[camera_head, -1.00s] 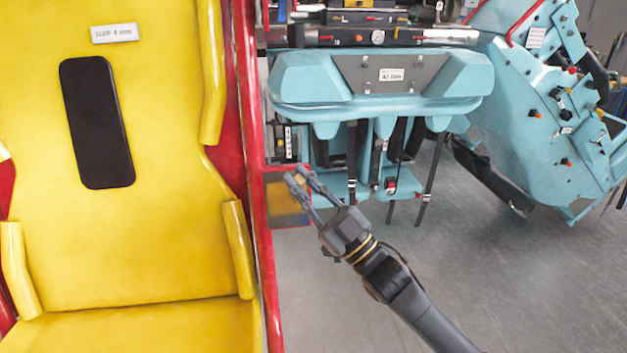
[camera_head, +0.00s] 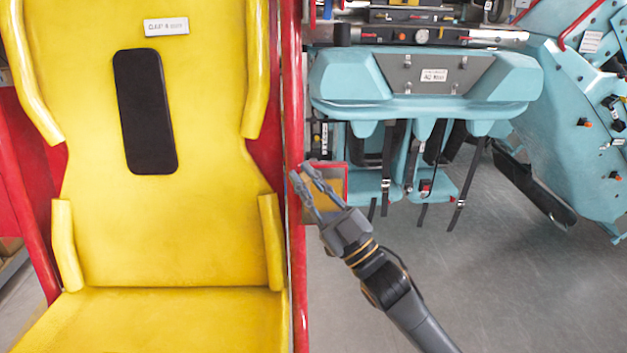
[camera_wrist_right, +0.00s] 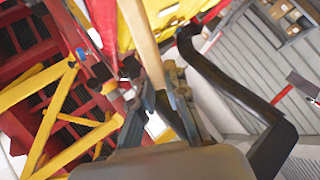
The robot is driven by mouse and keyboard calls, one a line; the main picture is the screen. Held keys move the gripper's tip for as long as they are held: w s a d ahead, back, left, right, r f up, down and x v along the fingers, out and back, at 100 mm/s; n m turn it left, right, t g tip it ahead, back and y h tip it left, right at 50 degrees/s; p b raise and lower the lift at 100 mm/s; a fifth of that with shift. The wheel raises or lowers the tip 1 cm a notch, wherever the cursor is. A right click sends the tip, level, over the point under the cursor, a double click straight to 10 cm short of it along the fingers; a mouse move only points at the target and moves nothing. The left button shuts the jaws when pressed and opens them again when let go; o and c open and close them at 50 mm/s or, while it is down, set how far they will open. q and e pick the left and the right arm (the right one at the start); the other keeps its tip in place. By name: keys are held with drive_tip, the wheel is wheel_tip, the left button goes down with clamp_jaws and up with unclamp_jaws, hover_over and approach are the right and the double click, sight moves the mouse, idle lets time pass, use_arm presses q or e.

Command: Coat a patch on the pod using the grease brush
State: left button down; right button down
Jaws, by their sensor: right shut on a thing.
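A yellow seat pod (camera_head: 210,235) fills the left of the head view, with a dark oblong pad (camera_head: 147,110) and a small white label (camera_head: 166,26) on its backrest. My right gripper (camera_head: 302,172) is in front of the red rail at the pod's right side. In the wrist view my right gripper (camera_wrist_right: 153,75) is shut on a pale wooden handle (camera_wrist_right: 140,35), which seems to be the grease brush. The handle runs up out of the frame, and the bristles are not visible. The brush cannot be made out in the head view. My left gripper is not in view.
A red rail (camera_head: 292,110) runs upright beside the pod. A teal seat row (camera_head: 430,85) with hanging black straps stands behind, and a teal car body (camera_head: 575,120) is at the right. Grey floor (camera_head: 500,290) is open at lower right.

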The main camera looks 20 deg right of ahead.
drive_tip(key=shift+w+d+r+p, duration=0.15)
drive_tip(key=shift+r+p, duration=0.25)
drive_tip(key=shift+r, duration=0.25)
drive_tip(key=s+d, duration=0.2)
drive_tip(key=d, duration=0.6)
drive_tip(key=shift+s+b, duration=0.2)
drive_tip(key=shift+b, duration=0.2)
drive_tip(key=shift+a, duration=0.15)
drive_tip(key=shift+s+a+r+p, duration=0.25)
drive_tip(key=shift+s+p, duration=0.1)
drive_tip(key=shift+s, duration=0.6)
drive_tip(key=shift+s+a+r+p, duration=0.25)
drive_tip(key=shift+s+p, duration=0.1)
drive_tip(key=shift+s, duration=0.55)
drive_tip(key=shift+s+a+r+p, duration=0.15)
drive_tip(key=shift+s+a+p, duration=0.15)
drive_tip(key=shift+s, duration=0.75)
